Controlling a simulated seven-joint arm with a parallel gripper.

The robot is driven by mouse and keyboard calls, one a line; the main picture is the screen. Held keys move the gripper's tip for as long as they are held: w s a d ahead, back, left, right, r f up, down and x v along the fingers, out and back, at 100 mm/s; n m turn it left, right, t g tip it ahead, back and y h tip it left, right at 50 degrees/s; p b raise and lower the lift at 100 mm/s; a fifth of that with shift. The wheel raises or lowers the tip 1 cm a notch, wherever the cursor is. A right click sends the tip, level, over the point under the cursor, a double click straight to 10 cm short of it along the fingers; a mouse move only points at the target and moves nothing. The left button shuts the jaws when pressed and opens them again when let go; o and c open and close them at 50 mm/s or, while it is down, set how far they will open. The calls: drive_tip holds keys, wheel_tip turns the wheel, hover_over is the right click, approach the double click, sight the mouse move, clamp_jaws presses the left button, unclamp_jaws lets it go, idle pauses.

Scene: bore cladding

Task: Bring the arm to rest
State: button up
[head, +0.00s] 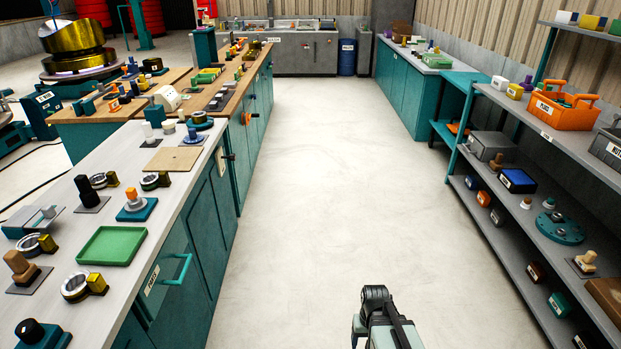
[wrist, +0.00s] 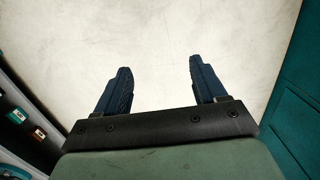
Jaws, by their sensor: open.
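My gripper (wrist: 158,78) shows in the wrist view with its two dark fingers spread apart. Nothing is between the fingers, and only pale bare floor (wrist: 150,35) lies beyond them. In the head view a part of my arm shows at the bottom, right of the middle, over the aisle floor (head: 300,200). The fingers cannot be made out there.
A grey-topped bench (head: 125,210) with teal cabinets stands on the left, bearing a green tray (head: 112,246) and several small parts. A shelf rack (head: 560,190) with an orange crate (head: 562,108) stands on the right. The aisle between them is clear.

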drive_tip(key=s+f+g, duration=0.3)
drive_tip(key=s+f, duration=0.5)
drive_tip(key=s, duration=0.5)
drive_tip(key=s+f+g, duration=0.3)
drive_tip(key=s+f, duration=0.5)
drive_tip(key=s, duration=0.5)
drive_tip(key=shift+s+f, duration=0.25)
